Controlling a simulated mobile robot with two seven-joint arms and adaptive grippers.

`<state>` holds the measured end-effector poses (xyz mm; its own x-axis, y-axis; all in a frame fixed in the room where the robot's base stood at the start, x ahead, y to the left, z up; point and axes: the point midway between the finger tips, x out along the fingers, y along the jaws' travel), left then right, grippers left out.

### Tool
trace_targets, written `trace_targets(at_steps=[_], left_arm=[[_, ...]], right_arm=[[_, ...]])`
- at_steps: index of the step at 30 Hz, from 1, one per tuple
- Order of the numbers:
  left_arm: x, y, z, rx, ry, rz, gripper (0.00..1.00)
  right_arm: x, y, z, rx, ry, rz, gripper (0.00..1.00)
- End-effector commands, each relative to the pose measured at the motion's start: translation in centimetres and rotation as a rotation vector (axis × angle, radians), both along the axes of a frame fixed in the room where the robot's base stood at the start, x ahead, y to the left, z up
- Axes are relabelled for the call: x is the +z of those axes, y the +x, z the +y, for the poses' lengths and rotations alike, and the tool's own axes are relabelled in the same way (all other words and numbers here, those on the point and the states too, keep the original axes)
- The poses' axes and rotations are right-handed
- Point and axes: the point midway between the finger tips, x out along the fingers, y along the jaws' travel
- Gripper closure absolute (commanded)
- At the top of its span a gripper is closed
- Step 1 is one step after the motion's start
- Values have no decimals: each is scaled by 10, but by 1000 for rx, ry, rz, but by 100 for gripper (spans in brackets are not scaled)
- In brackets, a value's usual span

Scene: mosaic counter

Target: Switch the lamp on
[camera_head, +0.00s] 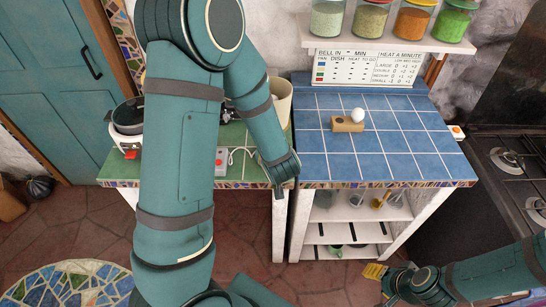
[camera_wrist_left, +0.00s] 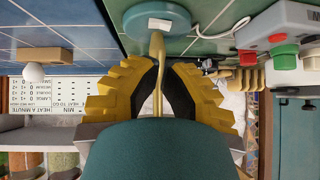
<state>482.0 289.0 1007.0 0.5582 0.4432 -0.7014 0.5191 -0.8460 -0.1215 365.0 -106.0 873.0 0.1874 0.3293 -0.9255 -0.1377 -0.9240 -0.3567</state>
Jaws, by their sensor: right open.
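The lamp's beige shade (camera_head: 278,98) stands at the back right of the green counter, partly behind my left arm. In the left wrist view a round teal base (camera_wrist_left: 157,18) with a thin tan stem (camera_wrist_left: 157,48) shows, apparently the lamp's. A grey switch box (camera_head: 222,160) with a red button lies on the green counter with a white cord; it also shows in the left wrist view (camera_wrist_left: 262,28). My left gripper (camera_wrist_left: 157,82) has yellow fingers on both sides of the stem; contact is unclear. My right gripper (camera_head: 374,271) is open, low at the front right, away from the lamp.
The blue counter (camera_head: 400,145) holds a wooden block (camera_head: 347,125) with a white egg-like ball (camera_head: 357,115). Spice jars stand on the shelf (camera_head: 390,41) above. A dark pot (camera_head: 128,117) is at left, and a stove (camera_head: 510,158) at right. Most of the blue counter is clear.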

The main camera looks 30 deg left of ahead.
Motion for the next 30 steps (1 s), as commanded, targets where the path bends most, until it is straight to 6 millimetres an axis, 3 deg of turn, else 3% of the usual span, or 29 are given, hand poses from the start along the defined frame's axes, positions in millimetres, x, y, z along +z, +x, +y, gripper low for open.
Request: trace_targets(at_steps=[3,12,30], left_arm=[[-19,12,11,4,1,2,100],[-48,37,30,1,0,1,100],[-56,42,35,1,-10,-7,100]], right_arm=[[-6,0,0,0,-1,0,53],[-13,0,0,0,-3,1,53],[-18,0,1,0,-3,1,53]])
